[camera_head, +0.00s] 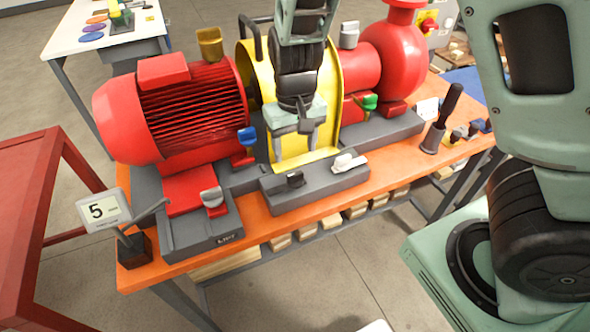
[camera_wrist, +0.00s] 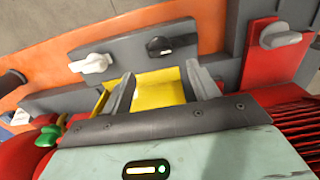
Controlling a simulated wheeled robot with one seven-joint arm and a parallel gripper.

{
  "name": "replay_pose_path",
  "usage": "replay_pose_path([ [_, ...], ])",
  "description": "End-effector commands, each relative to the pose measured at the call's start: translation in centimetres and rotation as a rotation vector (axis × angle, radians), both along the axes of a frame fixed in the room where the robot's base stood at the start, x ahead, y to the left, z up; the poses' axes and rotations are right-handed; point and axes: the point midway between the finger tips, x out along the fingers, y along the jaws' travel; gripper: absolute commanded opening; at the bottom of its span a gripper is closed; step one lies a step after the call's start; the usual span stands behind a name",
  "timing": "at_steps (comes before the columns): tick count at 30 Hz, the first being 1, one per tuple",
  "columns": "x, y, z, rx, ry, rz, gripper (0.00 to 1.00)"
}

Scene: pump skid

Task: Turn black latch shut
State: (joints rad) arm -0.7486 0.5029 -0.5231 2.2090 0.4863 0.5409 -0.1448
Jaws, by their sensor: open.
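The black latch (camera_head: 295,179) is a small dark knob on the front grey block (camera_head: 327,190), near its left end. It shows in the wrist view (camera_wrist: 158,45) at upper centre, beyond the fingertips. Its exact turn angle is hard to tell. A white latch (camera_head: 345,161) sits on the same block to the right; it is left of the black one in the wrist view (camera_wrist: 92,63). My gripper (camera_head: 294,150) is open and empty, pointing down behind and above the black latch, before the yellow guard (camera_head: 327,100). Its fingers stand apart in the wrist view (camera_wrist: 161,85).
A red motor (camera_head: 175,105) stands left and a red pump (camera_head: 395,60) right on the orange bench (camera_head: 260,222). Blue (camera_head: 247,137), green (camera_head: 370,102) and grey (camera_head: 212,198) latches are nearby. A black handle (camera_head: 442,115) rises at right; a "5" sign (camera_head: 103,210) stands left.

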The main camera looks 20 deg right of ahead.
Motion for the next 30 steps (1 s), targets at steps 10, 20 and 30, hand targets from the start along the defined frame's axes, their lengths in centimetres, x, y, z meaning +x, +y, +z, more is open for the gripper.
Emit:
replay_pose_path([
  [10,-0.1,-0.1,-6.3,-0.001,0.003,-0.002,0.6],
  [20,0.0,0.0,-7.6,0.0,0.0,0.0,0.6],
  [30,0.0,0.0,-7.6,0.0,0.0,0.0,0.1],
])
